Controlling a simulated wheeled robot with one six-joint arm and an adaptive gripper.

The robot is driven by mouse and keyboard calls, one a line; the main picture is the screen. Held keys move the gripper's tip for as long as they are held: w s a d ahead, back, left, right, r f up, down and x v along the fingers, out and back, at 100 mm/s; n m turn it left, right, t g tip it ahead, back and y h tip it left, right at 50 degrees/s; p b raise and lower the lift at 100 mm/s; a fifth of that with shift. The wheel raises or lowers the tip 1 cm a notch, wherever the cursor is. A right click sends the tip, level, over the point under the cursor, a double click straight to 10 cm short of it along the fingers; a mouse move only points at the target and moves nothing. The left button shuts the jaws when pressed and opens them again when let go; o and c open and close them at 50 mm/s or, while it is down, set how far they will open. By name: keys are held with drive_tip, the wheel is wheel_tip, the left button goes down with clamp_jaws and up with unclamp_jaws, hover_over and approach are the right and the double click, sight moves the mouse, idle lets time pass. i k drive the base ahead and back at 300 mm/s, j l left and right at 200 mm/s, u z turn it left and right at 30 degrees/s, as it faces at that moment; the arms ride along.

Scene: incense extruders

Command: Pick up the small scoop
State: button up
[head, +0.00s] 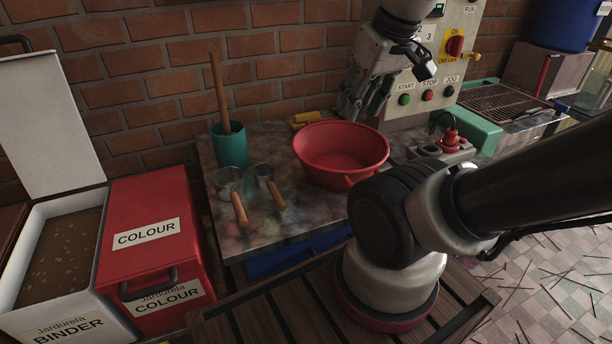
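Two metal scoops with wooden handles lie on the stone-topped table (290,225) at its left. The small scoop (265,174) is the right one, and its handle (276,196) points toward the front. The larger scoop (228,180) lies just left of it, close beside it. My gripper (352,108) is up behind the red basin, in front of the control panel, well right of and above the scoops. Its fingers point down, and I see nothing held in it. How far apart the fingertips are is hard to tell.
A red basin (342,150) stands right of the scoops. A teal cup (231,146) with an upright wooden stick stands behind them. A red colour bin (165,235) and an open binder bin (60,255) are at the left. The table's front left is clear.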

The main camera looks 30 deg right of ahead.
sight(263, 174)
drive_tip(key=j+z, duration=0.1)
drive_tip(key=j, duration=1.5)
